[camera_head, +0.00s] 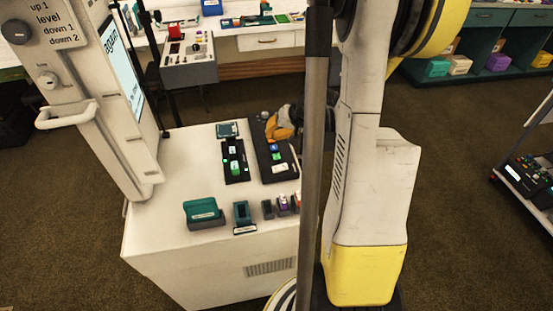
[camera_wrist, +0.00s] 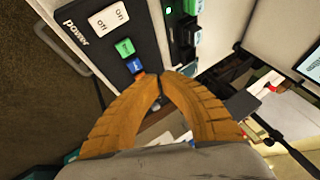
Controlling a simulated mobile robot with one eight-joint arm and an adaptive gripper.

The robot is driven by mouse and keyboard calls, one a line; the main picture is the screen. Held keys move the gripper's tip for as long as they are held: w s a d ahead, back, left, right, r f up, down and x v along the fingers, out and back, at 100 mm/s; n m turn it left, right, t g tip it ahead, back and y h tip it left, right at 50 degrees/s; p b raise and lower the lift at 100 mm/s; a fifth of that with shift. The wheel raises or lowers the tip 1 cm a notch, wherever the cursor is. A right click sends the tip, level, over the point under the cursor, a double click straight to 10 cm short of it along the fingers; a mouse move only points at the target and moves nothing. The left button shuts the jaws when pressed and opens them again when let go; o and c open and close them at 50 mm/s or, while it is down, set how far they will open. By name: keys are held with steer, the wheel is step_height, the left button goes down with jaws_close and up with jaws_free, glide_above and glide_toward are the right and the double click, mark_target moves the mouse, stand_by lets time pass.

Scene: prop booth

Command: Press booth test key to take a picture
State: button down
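A long black key panel (camera_head: 265,150) lies on the white cabinet top. In the wrist view, the panel (camera_wrist: 92,12) carries a white on/off switch (camera_wrist: 110,18) marked "power", a green key (camera_wrist: 124,47) and a blue key (camera_wrist: 134,66). A small orange-red patch shows beside the blue key, partly hidden by my finger. I cannot read which key is the test key. My gripper (camera_wrist: 159,80) has its orange fingertips together, empty, just beside the blue key; I cannot tell whether they touch the panel. In the head view, my gripper (camera_head: 279,128) is over the panel's far end.
A second black panel (camera_head: 234,160) with a green key lies to the left. Teal holders (camera_head: 203,214) and small dark blocks stand toward the cabinet's front. A tall screen column (camera_head: 118,95) rises at the cabinet's left. A white desk (camera_head: 270,28) stands behind.

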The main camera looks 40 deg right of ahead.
mark_target(273, 155)
steer(key=shift+f+b, duration=2.2)
steer(key=shift+f, duration=0.9)
steer(key=shift+f+b, duration=0.35)
steer(key=shift+f, duration=0.1)
steer(key=shift+f, duration=0.35)
steer(key=shift+r, duration=0.15)
steer(key=shift+r+p, duration=0.55)
steer(key=shift+r, duration=0.1)
steer(key=shift+r, duration=0.1)
steer(key=shift+r+p, duration=1.85)
steer(key=shift+r, duration=0.6)
